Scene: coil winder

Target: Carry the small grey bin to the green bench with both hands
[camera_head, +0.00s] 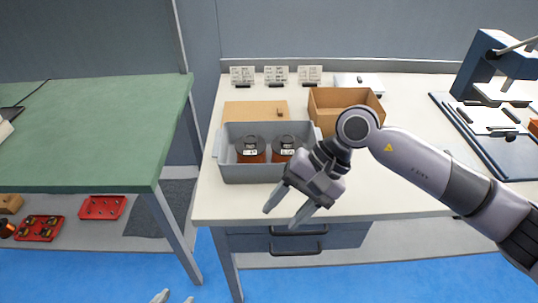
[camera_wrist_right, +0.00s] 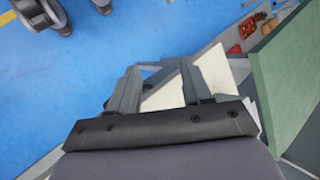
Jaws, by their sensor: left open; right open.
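The small grey bin (camera_head: 248,174) stands on the white table near its front left corner. Two copper-coloured spools (camera_head: 250,157) with dark tops and white labels are inside it. The green bench (camera_head: 90,140) is to the left across a gap, and its edge shows in the right wrist view (camera_wrist_right: 285,85). My right gripper (camera_head: 281,217) is open and empty in front of the bin's right part, near the table's front edge; its fingers also show in the right wrist view (camera_wrist_right: 160,72). My left gripper (camera_head: 174,299) shows only its fingertips at the bottom edge, apart and empty.
A brown open box (camera_head: 345,98) stands behind the bin's right side, with a flat tan board (camera_head: 255,109) behind the bin. A blue press (camera_head: 485,65) is at the right. Red trays (camera_head: 102,207) lie below the bench. The bench's middle is clear.

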